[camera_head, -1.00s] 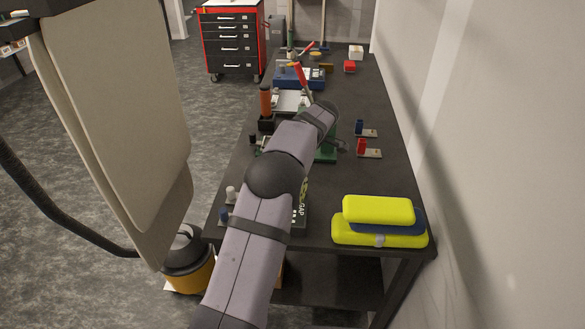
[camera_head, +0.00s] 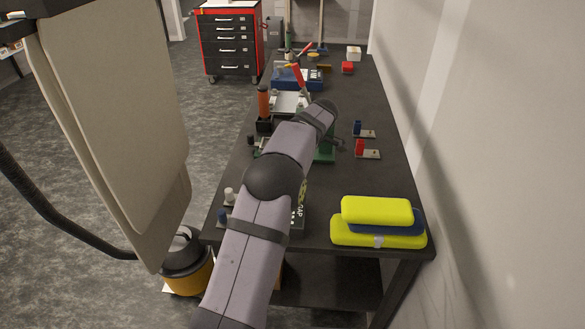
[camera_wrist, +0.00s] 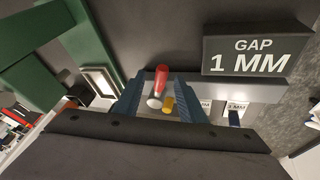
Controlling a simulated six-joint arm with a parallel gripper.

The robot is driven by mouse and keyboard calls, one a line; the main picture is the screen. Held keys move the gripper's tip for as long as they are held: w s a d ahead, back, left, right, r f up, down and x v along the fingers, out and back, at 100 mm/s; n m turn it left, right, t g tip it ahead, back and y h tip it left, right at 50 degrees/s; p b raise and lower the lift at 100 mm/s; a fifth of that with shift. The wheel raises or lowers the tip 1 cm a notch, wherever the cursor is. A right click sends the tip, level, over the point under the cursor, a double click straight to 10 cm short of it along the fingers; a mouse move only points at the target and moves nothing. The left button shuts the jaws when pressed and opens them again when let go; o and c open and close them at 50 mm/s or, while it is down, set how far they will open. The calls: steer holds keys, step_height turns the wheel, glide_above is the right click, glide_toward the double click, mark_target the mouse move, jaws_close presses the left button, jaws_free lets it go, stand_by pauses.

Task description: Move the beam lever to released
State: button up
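In the wrist view, a red-handled lever (camera_wrist: 161,80) with a white rounded end (camera_wrist: 154,103) shows in the gap between my fingers. It looks like the beam lever, but no label confirms this. A small yellow piece (camera_wrist: 168,104) is just right of it. My gripper (camera_wrist: 157,95) is open, with its two blue fingers apart on either side of the red handle. I see no finger contact, and cannot tell how far the handle is beyond the fingertips. In the head view my arm hides the gripper and this lever.
A black "GAP 1 MM" sign (camera_wrist: 258,52) stands right of the fingers, and a green frame (camera_wrist: 60,50) is at left.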

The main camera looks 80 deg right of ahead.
steer(key=b+v, duration=0.2)
steer(key=v, duration=0.5)
steer(key=shift+f, duration=0.1)
steer(key=w+a+f+y, duration=0.1)
steer(key=w+a, duration=0.2)
steer(key=w, duration=0.7)
steer(key=w+a+f+y, duration=0.1)
steer(key=w+a, duration=0.2)
steer(key=w, duration=0.7)
steer(key=w+a+f+n+g+y, duration=0.1)
steer(key=w+a+f, duration=0.1)
steer(key=w+a, duration=1.35)
steer(key=w+a+f+n+g, duration=0.1)
steer(key=a+f, duration=0.2)
steer(key=a, duration=1.2)
steer(key=a+f+n+g, duration=0.1)
steer(key=a+f, duration=0.2)
steer(key=a, duration=1.1)
steer(key=s+a+f, duration=0.2)
steer(key=s+a, duration=0.5)
steer(key=a, duration=0.1)
steer(key=shift+a+f+g, duration=0.25)
steer(key=shift+f+g, duration=0.05)
steer(key=shift+f, duration=0.1)
